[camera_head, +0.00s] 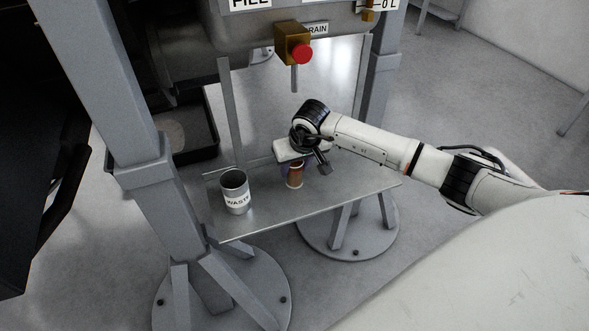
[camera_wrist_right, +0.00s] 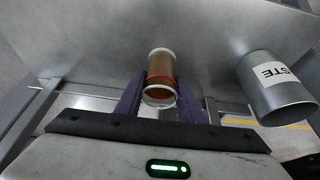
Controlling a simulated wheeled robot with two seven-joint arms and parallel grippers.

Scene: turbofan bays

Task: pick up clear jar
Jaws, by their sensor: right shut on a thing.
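The clear jar (camera_head: 295,177) holds a brown-amber content and stands upright on the metal shelf (camera_head: 262,214). In the right wrist view the jar (camera_wrist_right: 160,80) shows a pale rim at each end and a red band, and it sits between the purple fingers. My right gripper (camera_head: 291,170) is shut on the jar; in the wrist view the gripper (camera_wrist_right: 160,95) has a finger at each side of it. In the head view the wrist hides part of the fingers and the jar's top. My left gripper is not in view.
A metal cup marked WASTE (camera_head: 235,192) stands on the shelf left of the jar; it also shows in the wrist view (camera_wrist_right: 277,92). A drain valve with a red knob (camera_head: 302,54) hangs above. Grey posts (camera_head: 140,170) flank the shelf. A black tray (camera_head: 195,130) lies behind left.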

